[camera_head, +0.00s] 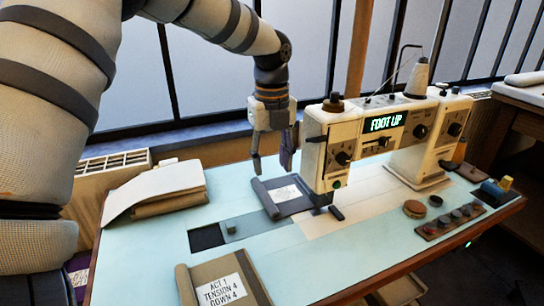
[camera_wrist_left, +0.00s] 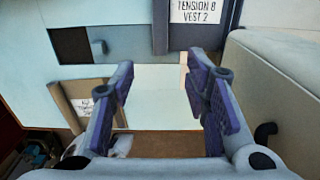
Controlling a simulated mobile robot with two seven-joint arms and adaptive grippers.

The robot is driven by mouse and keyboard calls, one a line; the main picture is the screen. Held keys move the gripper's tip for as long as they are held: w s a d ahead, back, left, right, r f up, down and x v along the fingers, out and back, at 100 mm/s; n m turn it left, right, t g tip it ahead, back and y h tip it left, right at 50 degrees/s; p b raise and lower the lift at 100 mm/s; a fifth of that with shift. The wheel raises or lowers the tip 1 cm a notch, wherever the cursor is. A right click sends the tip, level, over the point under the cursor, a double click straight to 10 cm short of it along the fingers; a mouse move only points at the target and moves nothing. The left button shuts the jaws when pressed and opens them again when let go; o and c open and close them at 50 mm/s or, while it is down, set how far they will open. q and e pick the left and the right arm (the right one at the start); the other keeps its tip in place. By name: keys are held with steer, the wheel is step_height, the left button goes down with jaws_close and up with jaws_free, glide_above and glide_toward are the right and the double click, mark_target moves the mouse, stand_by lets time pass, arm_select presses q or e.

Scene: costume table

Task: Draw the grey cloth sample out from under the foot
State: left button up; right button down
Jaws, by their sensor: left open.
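The grey cloth sample (camera_head: 265,190) lies flat on the pale blue table left of the sewing machine, with a white printed card on it. Its right end reaches the machine's needle area; the foot and the contact there are too small to make out. In the left wrist view the grey sample (camera_wrist_left: 160,25) is at the top, with its card reading "TENSION 8 VEST 2". My left gripper (camera_head: 272,165) is open, pointing down, above and behind the sample, apart from it. Its two purple-padded fingers (camera_wrist_left: 165,82) show with nothing between them. My right gripper is not seen.
The sewing machine (camera_head: 340,125) has a lit "FOOT UP" display. A brown sample (camera_head: 205,275) with a card lies in front; white and brown cloth (camera_head: 160,188) lies at the back left. A dark recess (camera_head: 207,238) and several small parts are on the table.

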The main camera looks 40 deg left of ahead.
mark_target(272, 205)
arm_select(q)
step_height(272, 205, down, 12)
steer(key=shift+f+b, duration=0.1)
steer(key=shift+b, duration=0.35)
jaws_close()
